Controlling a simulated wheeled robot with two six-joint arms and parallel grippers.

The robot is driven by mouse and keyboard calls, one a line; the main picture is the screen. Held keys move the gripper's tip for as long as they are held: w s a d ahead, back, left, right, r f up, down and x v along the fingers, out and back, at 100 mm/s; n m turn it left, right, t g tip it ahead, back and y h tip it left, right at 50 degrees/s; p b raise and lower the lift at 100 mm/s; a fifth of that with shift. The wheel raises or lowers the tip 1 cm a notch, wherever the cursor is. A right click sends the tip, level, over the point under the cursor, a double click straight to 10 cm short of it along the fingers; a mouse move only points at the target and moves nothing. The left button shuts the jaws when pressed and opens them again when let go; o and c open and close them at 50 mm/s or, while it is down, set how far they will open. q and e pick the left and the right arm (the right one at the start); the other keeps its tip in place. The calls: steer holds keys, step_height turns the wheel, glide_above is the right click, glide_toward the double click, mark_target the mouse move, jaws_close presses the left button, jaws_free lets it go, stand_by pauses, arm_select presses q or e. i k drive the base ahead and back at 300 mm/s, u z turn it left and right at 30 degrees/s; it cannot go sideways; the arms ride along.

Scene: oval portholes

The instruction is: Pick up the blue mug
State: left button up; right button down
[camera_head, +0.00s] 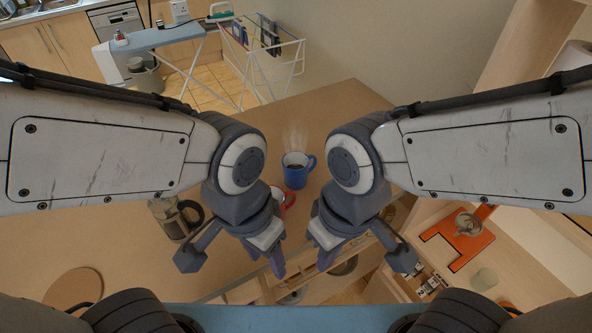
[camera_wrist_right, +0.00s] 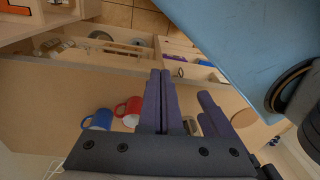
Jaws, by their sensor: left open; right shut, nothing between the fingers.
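My left gripper (camera_head: 279,264) is open, pointing down, nearer to me than both mugs. My right gripper (camera_head: 325,259) is shut and empty, also nearer than the mugs and touching neither.
A glass coffee press (camera_head: 174,217) stands on the counter at left, near a round wooden board (camera_head: 74,289). Open drawers (camera_wrist_right: 110,50) lie below the counter's near edge. The counter behind the blue mug is clear.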

mark_target(295, 164)
steer(key=k, duration=1.65)
steer(key=z, duration=0.35)
steer(key=i, duration=1.45)
steer(key=z, duration=1.35)
steer(key=i, duration=0.15)
steer(key=u, duration=1.35)
steer(key=i, duration=0.55)
steer(key=u, duration=1.4)
